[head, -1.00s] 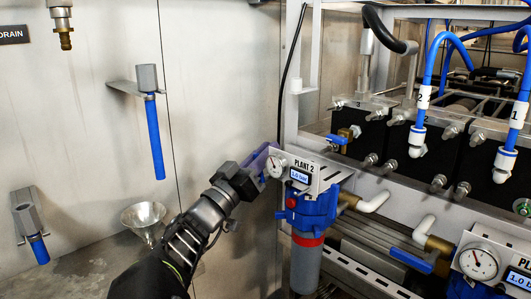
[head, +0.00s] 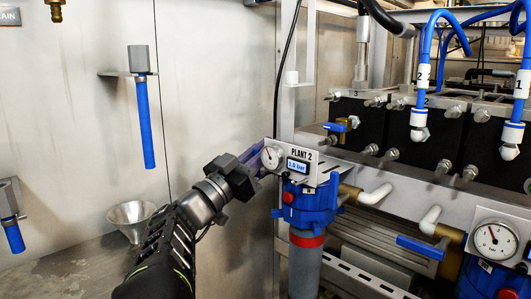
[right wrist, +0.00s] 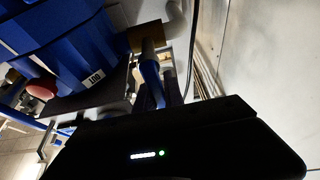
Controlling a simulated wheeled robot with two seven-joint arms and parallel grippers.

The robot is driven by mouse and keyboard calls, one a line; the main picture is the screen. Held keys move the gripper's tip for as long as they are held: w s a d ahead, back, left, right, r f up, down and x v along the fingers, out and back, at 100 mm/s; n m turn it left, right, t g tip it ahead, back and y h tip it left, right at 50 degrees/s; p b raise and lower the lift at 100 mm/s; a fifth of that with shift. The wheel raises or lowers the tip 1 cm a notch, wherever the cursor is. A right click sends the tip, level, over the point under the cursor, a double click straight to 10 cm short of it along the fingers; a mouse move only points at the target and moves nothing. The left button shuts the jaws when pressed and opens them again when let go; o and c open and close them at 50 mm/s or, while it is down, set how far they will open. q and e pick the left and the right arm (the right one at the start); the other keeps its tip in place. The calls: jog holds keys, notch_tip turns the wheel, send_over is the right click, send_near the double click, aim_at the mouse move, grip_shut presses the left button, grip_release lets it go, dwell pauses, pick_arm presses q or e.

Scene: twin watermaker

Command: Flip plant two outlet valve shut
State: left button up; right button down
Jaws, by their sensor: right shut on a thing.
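The plant 2 unit stands at the middle of the head view. It has a panel marked PLANT 2 (head: 310,160) with a gauge and a 1.0 bar display, over a blue housing (head: 318,205). My right gripper (right wrist: 160,95) is shut on a blue valve handle (right wrist: 150,72) beside the OUT label (right wrist: 96,77) in the right wrist view. In the head view my right arm reaches the left side of the panel, which hides the handle and fingertips. The handle's exact angle is hard to tell. My left gripper is not in view.
A second gauge (head: 493,238) and a blue lever (head: 420,247) are at the right. A funnel (head: 131,219) and hanging blue tubes (head: 145,125) are by the metal wall at the left. A red button (right wrist: 41,89) is near the housing.

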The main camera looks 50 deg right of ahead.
jog(key=c, duration=1.4)
grip_release()
jog(key=shift+c, duration=0.2)
